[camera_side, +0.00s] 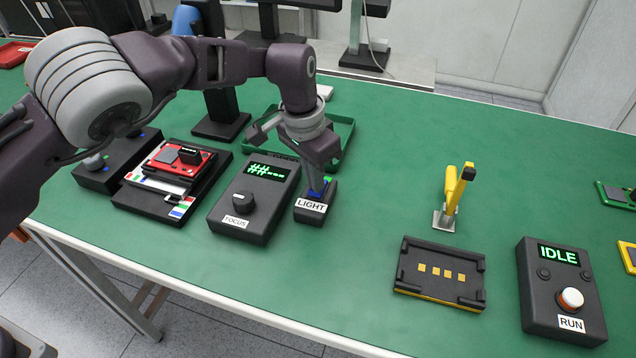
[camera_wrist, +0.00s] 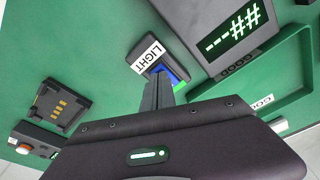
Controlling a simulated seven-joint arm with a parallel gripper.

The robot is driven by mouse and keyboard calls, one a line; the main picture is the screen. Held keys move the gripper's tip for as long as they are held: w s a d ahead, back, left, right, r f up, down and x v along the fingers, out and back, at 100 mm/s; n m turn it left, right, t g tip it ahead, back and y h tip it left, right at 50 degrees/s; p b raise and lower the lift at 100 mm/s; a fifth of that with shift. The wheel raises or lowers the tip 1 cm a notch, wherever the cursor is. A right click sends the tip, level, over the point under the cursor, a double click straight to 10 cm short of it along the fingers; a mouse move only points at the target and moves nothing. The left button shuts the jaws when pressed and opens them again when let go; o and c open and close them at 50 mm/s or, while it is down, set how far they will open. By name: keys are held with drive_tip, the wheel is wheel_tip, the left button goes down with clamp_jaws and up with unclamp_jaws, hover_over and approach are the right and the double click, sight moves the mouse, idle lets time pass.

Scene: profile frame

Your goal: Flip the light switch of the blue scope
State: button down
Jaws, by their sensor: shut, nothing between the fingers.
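The light switch is a small black box (camera_side: 313,208) with a white LIGHT label, a blue rocker and a small green patch on top. In the wrist view, the box (camera_wrist: 158,42) lies just beyond my fingertips, with its blue rocker (camera_wrist: 178,73) partly hidden behind them. My gripper (camera_side: 318,190) is shut and empty, pointing down at the rocker. The fingertips (camera_wrist: 160,78) are at or just above it; I cannot tell whether they touch. A blue part (camera_side: 186,20), perhaps of the scope, shows behind my arm, mostly hidden.
The FOCUS box (camera_side: 240,205) with a knob and green display stands close left of the switch. A green tray (camera_side: 342,140) lies behind it. A red board (camera_side: 178,163) sits on a black stage further left. A black fixture (camera_side: 440,270) and RUN box (camera_side: 560,290) reading IDLE stand right.

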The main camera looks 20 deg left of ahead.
drive_tip(key=shift+f, duration=0.25)
drive_tip(key=shift+r, duration=3.55)
drive_tip(key=shift+a, duration=0.1)
